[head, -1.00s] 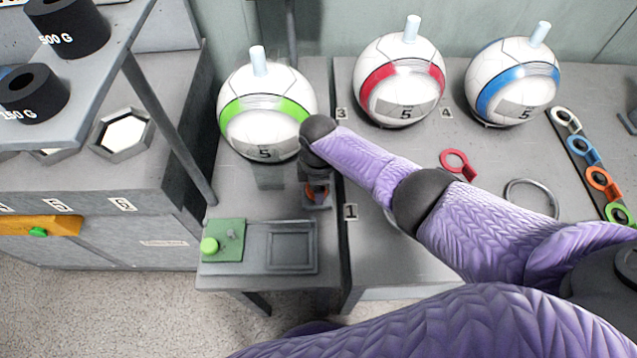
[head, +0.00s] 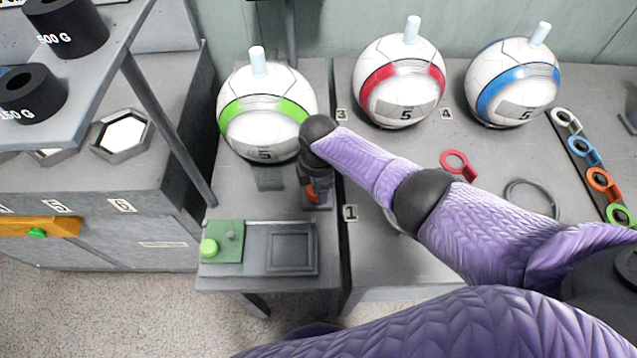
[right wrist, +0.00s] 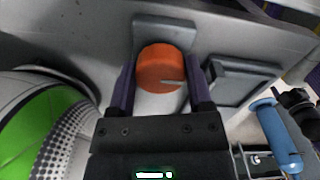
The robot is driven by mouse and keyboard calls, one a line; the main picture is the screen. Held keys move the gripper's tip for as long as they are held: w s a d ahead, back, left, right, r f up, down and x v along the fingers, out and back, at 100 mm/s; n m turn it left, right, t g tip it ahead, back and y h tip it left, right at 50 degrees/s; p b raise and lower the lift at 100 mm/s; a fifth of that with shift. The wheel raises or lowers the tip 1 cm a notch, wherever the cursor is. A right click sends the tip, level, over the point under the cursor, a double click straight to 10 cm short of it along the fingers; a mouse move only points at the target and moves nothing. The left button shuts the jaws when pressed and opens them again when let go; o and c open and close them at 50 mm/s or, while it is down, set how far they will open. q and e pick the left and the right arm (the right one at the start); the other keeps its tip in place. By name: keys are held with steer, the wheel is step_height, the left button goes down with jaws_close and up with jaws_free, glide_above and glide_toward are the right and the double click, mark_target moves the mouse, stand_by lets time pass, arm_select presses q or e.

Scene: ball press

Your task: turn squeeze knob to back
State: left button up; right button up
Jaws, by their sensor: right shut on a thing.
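The orange squeeze knob (right wrist: 160,66) shows in the right wrist view, on a small grey mount (right wrist: 165,30). It has a thin pale mark pointing toward picture right. My right gripper (right wrist: 161,82) is shut on the knob, with one dark finger on each side. In the head view the knob (head: 313,191) is mostly covered by my right gripper (head: 312,184), at the right edge of the small grey table. The white ball with a green band (head: 266,112) stands just to its left and behind. My left gripper is in neither view.
A green panel with a lime button (head: 209,247) and a grey square tray (head: 291,266) lie at the table front. Balls with red (head: 400,80) and blue (head: 513,82) bands stand at right. A shelf with black weights (head: 68,25) is at left.

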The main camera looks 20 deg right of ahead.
steer(key=o, duration=1.3)
step_height(320, 180, up, 10)
steer(key=p, duration=0.5)
steer(key=shift+p, duration=0.3)
